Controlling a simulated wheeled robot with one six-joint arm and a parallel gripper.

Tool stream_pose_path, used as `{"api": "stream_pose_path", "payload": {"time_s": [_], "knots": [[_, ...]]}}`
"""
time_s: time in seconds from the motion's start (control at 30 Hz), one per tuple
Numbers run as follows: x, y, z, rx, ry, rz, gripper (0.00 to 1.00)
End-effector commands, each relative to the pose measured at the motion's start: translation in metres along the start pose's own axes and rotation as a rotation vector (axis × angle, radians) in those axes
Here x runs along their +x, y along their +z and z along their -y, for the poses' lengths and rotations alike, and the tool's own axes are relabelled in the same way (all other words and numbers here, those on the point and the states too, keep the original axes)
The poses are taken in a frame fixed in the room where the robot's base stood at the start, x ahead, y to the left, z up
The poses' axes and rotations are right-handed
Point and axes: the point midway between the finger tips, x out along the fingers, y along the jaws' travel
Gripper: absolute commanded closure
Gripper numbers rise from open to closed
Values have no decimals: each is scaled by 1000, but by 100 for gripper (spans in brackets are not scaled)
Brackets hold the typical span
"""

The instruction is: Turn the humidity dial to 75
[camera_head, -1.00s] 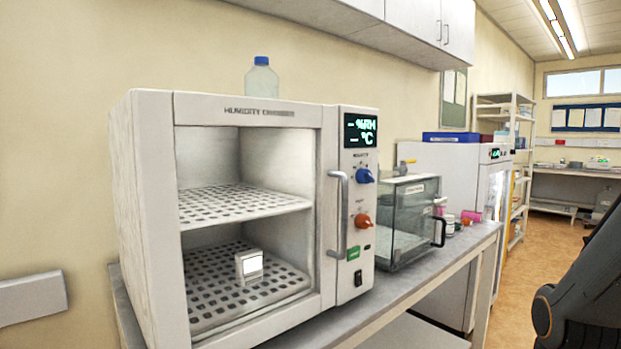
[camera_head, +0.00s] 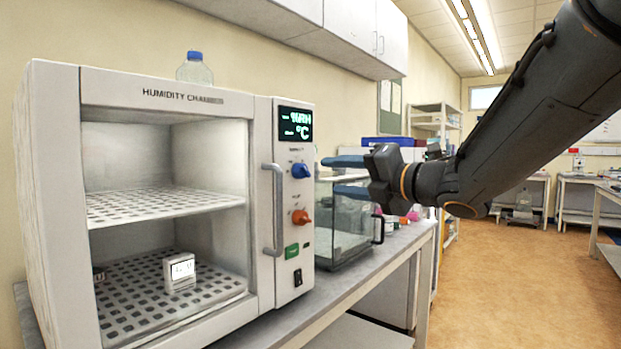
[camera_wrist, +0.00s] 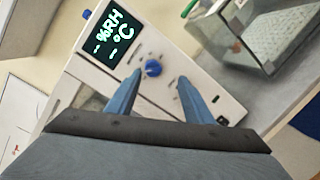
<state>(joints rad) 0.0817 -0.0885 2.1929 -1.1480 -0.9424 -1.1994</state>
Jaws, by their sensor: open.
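The humidity chamber (camera_head: 180,98) stands on the bench at the left in the head view. Its panel has a blue dial (camera_head: 300,170) under the display (camera_head: 295,124), with an orange dial (camera_head: 300,216) below. The display shows dashes beside %RH and °C. My gripper (camera_head: 345,175) is open, to the right of the panel and apart from it, its blue fingers pointing left. In the wrist view the blue dial (camera_wrist: 152,68) lies ahead, beyond the gap between the fingertips (camera_wrist: 158,82). The display (camera_wrist: 115,40) is to its left. The orange dial is hidden there.
A clear glass box (camera_head: 345,235) with a dark handle stands right of the chamber, behind my gripper. The chamber's door handle (camera_head: 274,210) sticks out left of the dials. A bottle (camera_head: 195,68) stands on top. The floor (camera_head: 500,290) at the right is clear.

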Motion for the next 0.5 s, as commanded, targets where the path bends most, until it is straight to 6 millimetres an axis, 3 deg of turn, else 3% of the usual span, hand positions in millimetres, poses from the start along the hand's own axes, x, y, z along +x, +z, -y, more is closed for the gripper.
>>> {"api": "stream_pose_path", "payload": {"time_s": [0.17,0.5], "knots": [[9,-6,-13,-66,41,-37,53],[59,-8,-14,-61,38,-37,53]]}}
